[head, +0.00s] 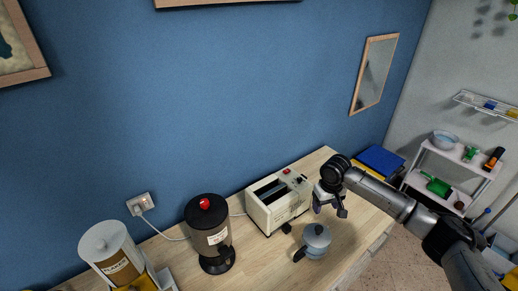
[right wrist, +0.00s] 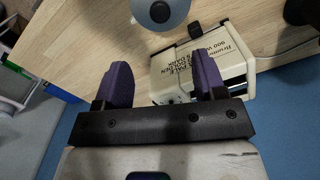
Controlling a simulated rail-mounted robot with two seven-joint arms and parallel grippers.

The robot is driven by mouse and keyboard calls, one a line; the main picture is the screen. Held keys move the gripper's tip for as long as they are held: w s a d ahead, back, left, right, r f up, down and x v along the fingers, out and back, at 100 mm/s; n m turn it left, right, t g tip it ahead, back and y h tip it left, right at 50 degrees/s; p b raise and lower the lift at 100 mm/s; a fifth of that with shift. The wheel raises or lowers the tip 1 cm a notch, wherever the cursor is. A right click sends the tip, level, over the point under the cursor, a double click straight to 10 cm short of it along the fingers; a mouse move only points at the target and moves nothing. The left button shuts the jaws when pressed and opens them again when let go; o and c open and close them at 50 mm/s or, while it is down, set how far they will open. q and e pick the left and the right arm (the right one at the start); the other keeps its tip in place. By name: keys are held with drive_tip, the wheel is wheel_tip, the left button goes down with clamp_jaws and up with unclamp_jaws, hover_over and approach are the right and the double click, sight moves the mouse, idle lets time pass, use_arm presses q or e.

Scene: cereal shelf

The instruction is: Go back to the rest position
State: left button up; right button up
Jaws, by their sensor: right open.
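My right gripper (head: 329,205) hangs above the wooden counter at the right, just right of the cream toaster (head: 274,207). In the right wrist view my right gripper (right wrist: 160,85) shows two purple-padded fingers spread apart with nothing held between them. The toaster (right wrist: 228,45) is beyond the fingers there, partly hidden by the right-hand one. My left gripper is not in view.
A grey-blue lidded pot (head: 317,238) stands on the counter (head: 346,243) below my right gripper. A black coffee maker (head: 208,238) and a cereal dispenser (head: 112,257) stand further left. A white shelf (head: 455,178) is at the right. A blue wall (head: 220,100) rises behind.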

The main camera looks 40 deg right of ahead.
drive_tip(key=w+a+r+n+t+h, duration=0.4)
drive_tip(key=w+r+n+t+h, duration=0.1)
drive_tip(key=r+n, duration=0.3)
drive_tip(key=s+a+r+n+t+y+p, duration=0.15)
drive_tip(key=a+t, duration=0.25)
drive_tip(key=a, duration=0.9)
drive_tip(key=s+a+f+m+g+y+p, duration=0.1)
drive_tip(key=s+a+f+p, duration=0.2)
drive_tip(key=s, duration=0.6)
drive_tip(key=s+a+f+m+g+y+p, duration=0.1)
drive_tip(key=s+a+f+g+p, duration=0.1)
drive_tip(key=s+a, duration=0.5)
drive_tip(key=s+a+f+m+g+y+p, duration=0.1)
drive_tip(key=s+a+f+g+p, duration=0.1)
drive_tip(key=s, duration=1)
drive_tip(key=a+f+p, duration=0.1)
drive_tip(key=a+f, duration=0.1)
drive_tip(key=a, duration=0.1)
drive_tip(key=shift+a+y+p, duration=0.3)
drive_tip(key=shift+y+p, duration=0.05)
drive_tip(key=shift+p, duration=0.05)
